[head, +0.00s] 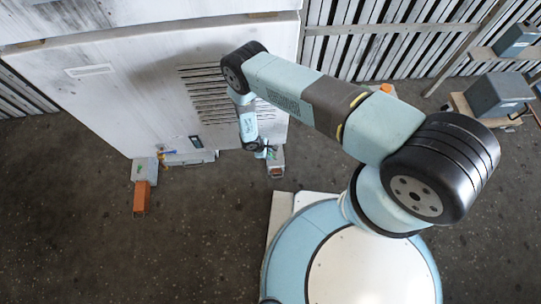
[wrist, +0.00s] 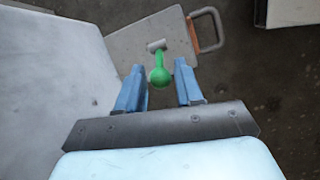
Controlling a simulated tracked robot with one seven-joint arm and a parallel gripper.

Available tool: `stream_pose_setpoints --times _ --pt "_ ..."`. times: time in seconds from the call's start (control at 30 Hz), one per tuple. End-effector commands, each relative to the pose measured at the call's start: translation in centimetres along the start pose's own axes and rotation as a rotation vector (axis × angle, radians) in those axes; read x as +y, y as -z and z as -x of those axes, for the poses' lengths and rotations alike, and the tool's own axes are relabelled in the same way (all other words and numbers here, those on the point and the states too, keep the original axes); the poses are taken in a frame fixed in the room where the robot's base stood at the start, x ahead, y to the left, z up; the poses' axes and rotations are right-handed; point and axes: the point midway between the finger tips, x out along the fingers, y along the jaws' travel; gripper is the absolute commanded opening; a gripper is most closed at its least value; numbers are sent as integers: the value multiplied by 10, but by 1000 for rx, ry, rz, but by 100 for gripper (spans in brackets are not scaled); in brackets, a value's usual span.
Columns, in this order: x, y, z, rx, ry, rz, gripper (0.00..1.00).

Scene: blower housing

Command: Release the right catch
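The right catch is a grey box (head: 277,159) at the lower right corner of the white housing panel (head: 130,95). In the wrist view its grey face (wrist: 130,45) carries a green ball-ended lever (wrist: 159,76) on a small pale pivot. A metal loop handle (wrist: 214,30) with an orange part sits at its edge. My gripper (head: 262,153) is at the catch in the head view. In the wrist view my gripper's blue fingers (wrist: 158,82) are apart, one on each side of the green ball, with a visible gap to each. The head view hides the lever behind my gripper.
A similar grey box (head: 145,169) with an orange part (head: 141,198) stands at the panel's lower left. A pale tray-like part (head: 190,158) with small items lies between the boxes. Shelves with grey boxes (head: 498,95) stand at the right.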

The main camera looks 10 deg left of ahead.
Motion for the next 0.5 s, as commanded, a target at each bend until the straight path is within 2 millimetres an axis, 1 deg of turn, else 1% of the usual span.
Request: stream_pose_setpoints --times 0.03,0.2,0.33,0.5 --pt "-1 -1 -8 -1 1 -1 36" --pt "0 0 -24 -1 0 0 36" --pt "0 0 -30 0 0 0 36" --pt "0 0 -33 0 0 0 36"
